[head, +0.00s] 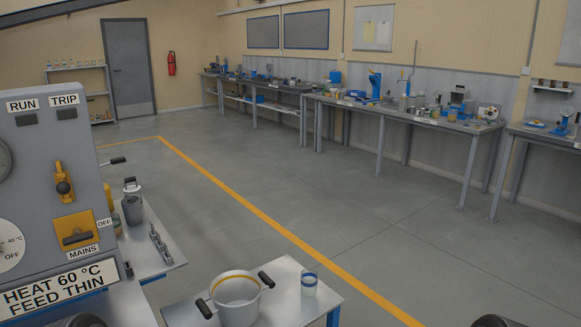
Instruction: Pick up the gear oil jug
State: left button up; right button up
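I see no container that I can read as gear oil. On the metal side table at left stand a dark grey cup-like vessel (132,210) and, just behind it, a small item with a white handle-like top (131,186). Either could be a jug, but they are too small to tell. A yellow container (115,222) is partly hidden behind the control panel. Neither of my grippers shows; only dark rounded parts, probably of my arms, show at the bottom edge.
A grey control panel (52,180) blocks the left side. A low table (190,312) in front holds a two-handled pot (237,303) and a clear jar with a blue band (309,283). Workbenches (400,112) line the far wall. The floor (330,190) between is clear.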

aim_at(131, 205)
jog(key=u, duration=1.1)
jog(key=i+l, duration=0.1)
jog(key=l, duration=0.15)
jog(key=i+l+u, duration=0.15)
jog(key=l, duration=0.15)
